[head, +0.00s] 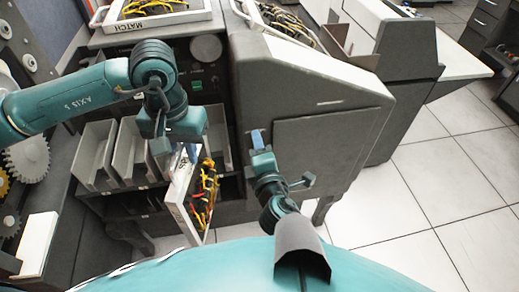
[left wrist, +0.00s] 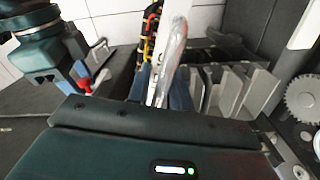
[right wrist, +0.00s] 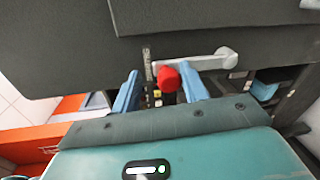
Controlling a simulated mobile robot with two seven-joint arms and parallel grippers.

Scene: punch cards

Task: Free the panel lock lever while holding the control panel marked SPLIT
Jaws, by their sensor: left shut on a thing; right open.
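The control panel (head: 179,197) is a white-framed board with red and yellow wires, standing on edge below my left gripper (head: 186,148). The lettering on its frame is mostly hidden, so I cannot read SPLIT. In the left wrist view, my left gripper's blue fingers are shut on the panel's frame (left wrist: 172,60). My right gripper (head: 257,140) is at the dark machine's side. The lock lever (right wrist: 205,61) shows in the right wrist view as a pale bar lying nearly level. Its red knob (right wrist: 168,78) is between the open blue fingers, with gaps on both sides.
The dark machine cabinet (head: 330,130) stands right of the panel. Grey bins (head: 98,155) line the shelf at left, and gears (head: 28,158) stand beyond them. A MATCH panel (head: 150,22) lies on top. Tiled floor (head: 430,200) is clear at right.

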